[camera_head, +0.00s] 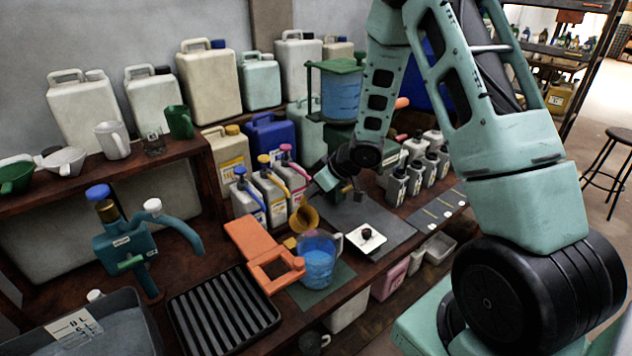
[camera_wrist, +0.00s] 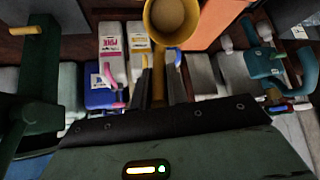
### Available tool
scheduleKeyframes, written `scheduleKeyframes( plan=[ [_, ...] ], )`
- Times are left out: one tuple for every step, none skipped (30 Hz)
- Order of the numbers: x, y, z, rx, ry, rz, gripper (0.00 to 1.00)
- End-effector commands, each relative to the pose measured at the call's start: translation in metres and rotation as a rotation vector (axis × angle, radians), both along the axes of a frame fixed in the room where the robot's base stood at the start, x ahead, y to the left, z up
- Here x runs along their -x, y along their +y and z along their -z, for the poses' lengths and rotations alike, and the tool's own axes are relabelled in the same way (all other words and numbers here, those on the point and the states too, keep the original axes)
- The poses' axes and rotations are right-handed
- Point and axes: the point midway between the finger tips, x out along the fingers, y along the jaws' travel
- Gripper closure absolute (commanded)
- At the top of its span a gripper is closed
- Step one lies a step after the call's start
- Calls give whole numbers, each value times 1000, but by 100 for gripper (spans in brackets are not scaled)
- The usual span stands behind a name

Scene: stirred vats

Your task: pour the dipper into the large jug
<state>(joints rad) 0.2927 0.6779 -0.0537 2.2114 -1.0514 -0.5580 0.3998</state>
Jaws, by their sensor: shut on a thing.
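The yellow dipper (camera_head: 304,218) hangs from my gripper (camera_head: 326,181), just above and behind the clear jug (camera_head: 319,266) with blue liquid inside. In the wrist view, the dipper's round cup (camera_wrist: 172,36) shows at the top, with a pale tan inside; I cannot tell whether that is liquid or its bottom. Its handle (camera_wrist: 159,88) runs between the two fingers of my gripper (camera_wrist: 160,75), which are shut on it. The dipper is apart from the jug's rim as far as I can see. The jug stands upright on a dark green mat (camera_head: 336,285).
An orange stand (camera_head: 254,242) is close at the jug's left, beside a black ribbed tray (camera_head: 224,312). Bottles with coloured caps (camera_head: 270,190) stand behind the dipper. A white dish (camera_head: 367,241) with a dark lump is right of the jug. A teal pump (camera_head: 127,243) stands left.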

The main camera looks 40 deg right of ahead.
Motion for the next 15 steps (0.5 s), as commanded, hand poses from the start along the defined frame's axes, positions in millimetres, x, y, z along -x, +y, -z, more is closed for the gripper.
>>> scheduleKeyframes(
  plan=[
    [-1,1,-4,3,9,-1,100],
    [-2,1,-4,3,14,-1,100],
    [-3,1,-4,5,21,-1,100],
    [-3,1,-4,7,25,-1,100],
    [-4,1,-4,8,31,0,100],
    [-4,2,-4,10,38,-1,100],
    [-5,2,-4,12,43,-1,100],
    [-6,2,-4,14,47,-2,100],
    [-6,3,-4,16,54,-2,100],
    [-7,3,-4,19,59,-2,100],
    [-7,3,-4,20,64,-3,100],
    [-8,3,-4,23,72,-3,100],
    [-8,4,-4,24,75,-3,100],
    [-9,4,-4,26,80,-2,100],
    [-10,4,-4,28,87,-2,100]
  ],
)
